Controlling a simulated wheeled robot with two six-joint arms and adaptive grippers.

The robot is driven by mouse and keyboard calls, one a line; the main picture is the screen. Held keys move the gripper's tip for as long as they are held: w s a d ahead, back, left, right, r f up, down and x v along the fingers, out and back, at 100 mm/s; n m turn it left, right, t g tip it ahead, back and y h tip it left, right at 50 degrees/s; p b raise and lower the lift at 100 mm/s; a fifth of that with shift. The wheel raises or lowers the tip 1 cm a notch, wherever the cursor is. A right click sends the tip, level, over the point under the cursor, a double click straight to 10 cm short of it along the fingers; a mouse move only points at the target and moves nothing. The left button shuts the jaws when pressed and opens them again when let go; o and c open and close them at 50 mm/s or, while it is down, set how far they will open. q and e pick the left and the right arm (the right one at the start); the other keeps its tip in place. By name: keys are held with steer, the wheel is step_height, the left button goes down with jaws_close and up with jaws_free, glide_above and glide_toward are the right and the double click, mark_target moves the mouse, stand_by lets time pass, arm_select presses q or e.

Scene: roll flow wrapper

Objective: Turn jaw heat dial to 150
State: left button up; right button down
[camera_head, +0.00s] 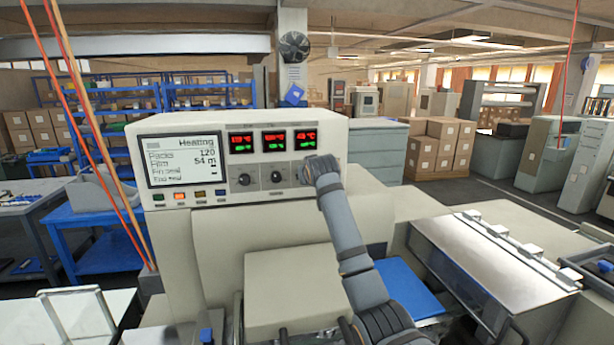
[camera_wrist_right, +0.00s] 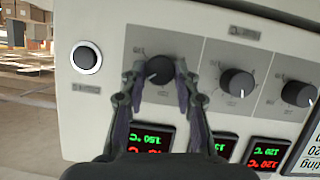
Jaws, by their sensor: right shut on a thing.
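My right gripper (camera_head: 318,166) reaches the front of the cream control panel, at the rightmost of three dials in the head view. In the right wrist view my right gripper (camera_wrist_right: 160,74) has one finger on each side of the black dial (camera_wrist_right: 159,69) and is shut on it. This view is turned over, so the panel's display (camera_wrist_right: 150,138) lies below the dial. Its green line reads 150 °C; a red line sits beneath, partly hidden by the gripper. In the head view the gripper covers the dial. My left gripper is not in view.
Two more black dials, the middle one (camera_wrist_right: 237,82) and the far one (camera_wrist_right: 300,93), sit beside the gripped dial, with green 120 readings nearby. A round black button (camera_wrist_right: 87,57) is on the other side. The status screen (camera_head: 182,160) reads Heating.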

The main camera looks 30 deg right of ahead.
steer(key=shift+f, duration=0.45)
steer(key=c, duration=1)
jaws_free()
steer(key=shift+r, duration=0.25)
steer(key=v, duration=1.2)
steer(key=shift+d, duration=0.15)
steer(key=shift+s, duration=0.1)
